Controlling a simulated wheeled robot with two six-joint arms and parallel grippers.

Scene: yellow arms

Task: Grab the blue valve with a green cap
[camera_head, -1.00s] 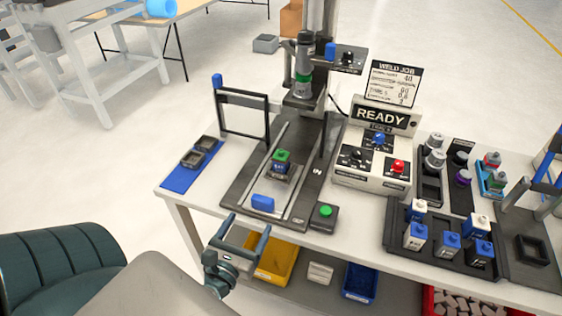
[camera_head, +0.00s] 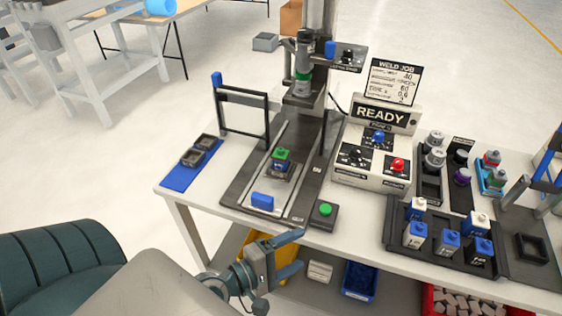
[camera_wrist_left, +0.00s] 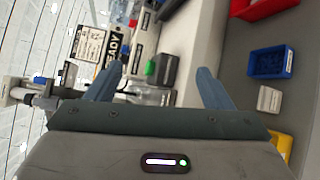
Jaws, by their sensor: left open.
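The blue valve with a green cap (camera_head: 281,160) sits in a dark holder on the black fixture plate (camera_head: 238,192) under the upright press. My left gripper (camera_head: 296,253) is in front of the table's front edge, below and toward me from the valve. It is open and empty, its blue fingers pointing right in the head view. In the left wrist view its fingers (camera_wrist_left: 157,88) are spread apart, with nothing between them close by. I cannot pick out the valve in the left wrist view. My right gripper is not in view.
The READY control box (camera_head: 372,150) and a green button box (camera_head: 323,216) stand right of the fixture. A black rack (camera_head: 398,238) of blue-and-white parts is at the right. Bins, including a blue one (camera_head: 360,281), sit below the tabletop.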

